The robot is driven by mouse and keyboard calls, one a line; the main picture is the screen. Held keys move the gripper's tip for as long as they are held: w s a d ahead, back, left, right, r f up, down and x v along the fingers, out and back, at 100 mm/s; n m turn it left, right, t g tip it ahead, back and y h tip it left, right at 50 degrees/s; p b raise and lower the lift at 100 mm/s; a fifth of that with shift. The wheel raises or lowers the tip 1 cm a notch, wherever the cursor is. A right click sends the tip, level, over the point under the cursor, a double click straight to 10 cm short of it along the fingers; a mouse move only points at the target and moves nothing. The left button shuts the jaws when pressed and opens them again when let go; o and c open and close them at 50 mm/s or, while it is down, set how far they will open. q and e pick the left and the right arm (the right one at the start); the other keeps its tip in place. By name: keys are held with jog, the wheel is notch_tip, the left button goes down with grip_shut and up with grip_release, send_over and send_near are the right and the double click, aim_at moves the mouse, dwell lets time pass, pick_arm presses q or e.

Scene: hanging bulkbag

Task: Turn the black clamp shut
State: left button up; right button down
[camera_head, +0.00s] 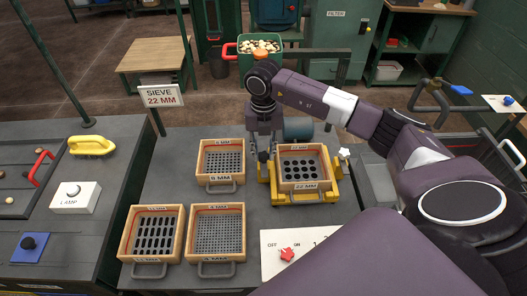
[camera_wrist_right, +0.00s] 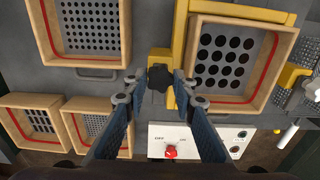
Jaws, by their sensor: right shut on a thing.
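The black clamp (camera_wrist_right: 160,77) is a dark knob on the yellow frame (camera_wrist_right: 168,52), beside the sieve with large round holes (camera_wrist_right: 221,62). My right gripper (camera_wrist_right: 158,85) has a finger on each side of the knob and is shut on it. In the head view my right gripper (camera_head: 264,151) reaches down at the left edge of the 22 MM sieve (camera_head: 304,171), which sits in the yellow frame (camera_head: 335,190). The clamp is mostly hidden there by the fingers. My left gripper is not in view.
Other wooden sieves (camera_head: 221,164) stand to the left and front. A white switch panel with a red knob (camera_head: 287,254) lies in front. A white star-shaped knob (camera_head: 344,153) is at the frame's right. A green bin of pale pieces (camera_head: 260,50) stands behind.

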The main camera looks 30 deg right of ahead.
jog(key=n+b, duration=0.3)
jog(key=shift+f+n, duration=0.15)
jog(key=shift+n, duration=0.25)
jog(key=n+b, duration=0.3)
jog(key=n, duration=0.1)
jog(key=n+b, duration=0.3)
jog(key=n, duration=0.2)
jog(key=shift+n+b, duration=0.35)
jog(key=shift+n, duration=0.05)
jog(key=shift+r+n+b, duration=0.2)
jog(key=shift+n+b, duration=0.7)
jog(key=shift+n, duration=1.1)
jog(key=c, duration=1.6)
grip_release()
